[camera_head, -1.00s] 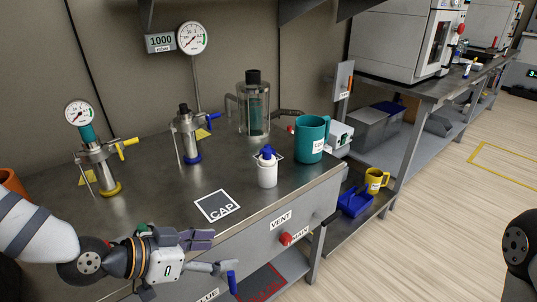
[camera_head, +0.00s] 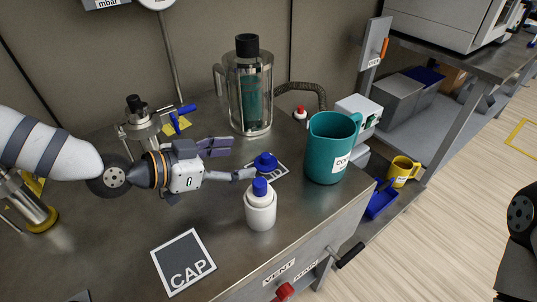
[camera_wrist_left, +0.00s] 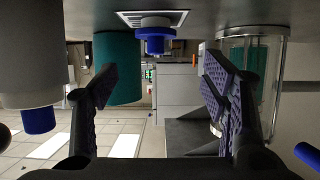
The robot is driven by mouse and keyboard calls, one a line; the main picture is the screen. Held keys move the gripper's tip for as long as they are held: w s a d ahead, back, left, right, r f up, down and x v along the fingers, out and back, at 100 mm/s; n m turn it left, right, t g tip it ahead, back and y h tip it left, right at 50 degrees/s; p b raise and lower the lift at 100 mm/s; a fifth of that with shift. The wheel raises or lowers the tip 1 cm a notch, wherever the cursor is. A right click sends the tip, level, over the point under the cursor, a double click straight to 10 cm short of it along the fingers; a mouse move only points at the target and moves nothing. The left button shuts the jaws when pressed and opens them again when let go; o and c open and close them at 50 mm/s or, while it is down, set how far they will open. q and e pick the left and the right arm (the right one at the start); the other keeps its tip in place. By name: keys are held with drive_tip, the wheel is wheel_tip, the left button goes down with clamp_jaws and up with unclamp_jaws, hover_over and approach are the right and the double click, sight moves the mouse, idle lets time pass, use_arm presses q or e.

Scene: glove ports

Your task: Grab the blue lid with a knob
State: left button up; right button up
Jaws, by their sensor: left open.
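The blue lid with a round knob (camera_head: 265,162) lies on a dark label card with a white border (camera_head: 281,172) on the steel bench. In the left wrist view the lid (camera_wrist_left: 155,38) shows upside down, beyond and between my fingertips. My left gripper (camera_head: 232,160) is open and empty, with its fingers pointing at the lid from the left. In the left wrist view the gripper (camera_wrist_left: 160,85) shows its two fingers wide apart, with nothing between the pads. The lid appears clear of both fingers.
A white bottle with a blue cap (camera_head: 260,209) stands just in front of the lid, close to one finger. A teal jug (camera_head: 327,150) stands to its right. A glass vessel (camera_head: 247,90) stands behind. The CAP card (camera_head: 183,262) lies on clear bench in front.

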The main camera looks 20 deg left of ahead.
sight(262, 157)
use_arm(q)
drive_tip(key=x, duration=0.5)
drive_tip(key=b+x, duration=0.1)
drive_tip(key=x, duration=0.2)
drive_tip(key=shift+s+d+f, duration=0.15)
drive_tip(key=shift+d+f, duration=0.1)
drive_tip(key=shift+d, duration=0.1)
drive_tip(key=shift+r, duration=0.1)
drive_tip(key=c, duration=1.3)
use_arm(e)
drive_tip(key=shift+s+f+g, duration=0.3)
drive_tip(key=shift+s+f, duration=0.5)
drive_tip(key=shift+f, duration=0.2)
